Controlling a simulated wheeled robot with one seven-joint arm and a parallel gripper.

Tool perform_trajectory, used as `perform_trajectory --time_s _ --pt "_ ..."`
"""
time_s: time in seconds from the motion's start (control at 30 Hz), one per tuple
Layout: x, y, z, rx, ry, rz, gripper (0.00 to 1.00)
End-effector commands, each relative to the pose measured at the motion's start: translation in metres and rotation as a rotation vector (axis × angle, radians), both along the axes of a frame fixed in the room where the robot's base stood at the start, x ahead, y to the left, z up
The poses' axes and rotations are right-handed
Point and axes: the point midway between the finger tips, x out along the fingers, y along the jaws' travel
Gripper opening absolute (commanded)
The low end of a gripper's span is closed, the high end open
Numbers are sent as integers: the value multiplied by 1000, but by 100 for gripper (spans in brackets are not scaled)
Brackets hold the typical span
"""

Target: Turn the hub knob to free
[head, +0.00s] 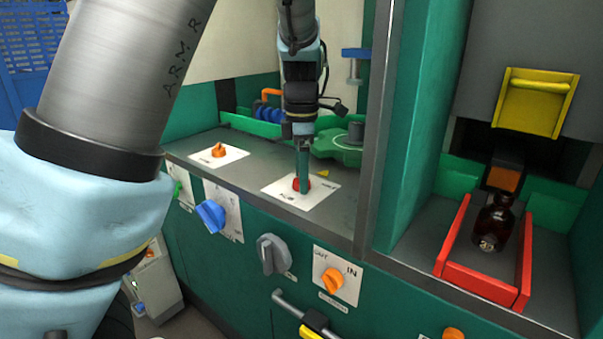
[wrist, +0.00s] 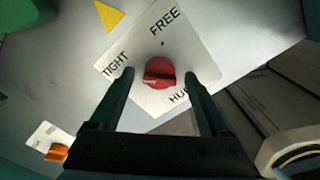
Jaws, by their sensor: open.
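The red hub knob (wrist: 160,72) sits on a white plate (wrist: 181,32) lettered FREE, TIGHT and HUB in the wrist view. A pale mark on the knob lies on its left side, nearer TIGHT than FREE. In the head view the knob (head: 296,185) is partly hidden behind my gripper's fingers. My gripper (head: 303,188) points down over the knob. Its two teal fingers are open, one on each side of the knob in the wrist view, with gaps between them and it. I cannot tell how far the tips reach down beside it.
An orange knob (head: 219,150) sits on a plate to the left on the same grey top. A green round fixture (head: 340,148) stands behind. Blue (head: 211,214), grey (head: 270,255) and orange (head: 333,281) knobs line the front panel.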

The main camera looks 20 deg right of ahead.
Motion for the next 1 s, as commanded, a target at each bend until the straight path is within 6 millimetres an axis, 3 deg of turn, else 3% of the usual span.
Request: perform_trajectory --time_s 0.33,1.0 --pt "0 0 -4 -1 0 1 79" --pt "0 0 -4 0 1 0 4"
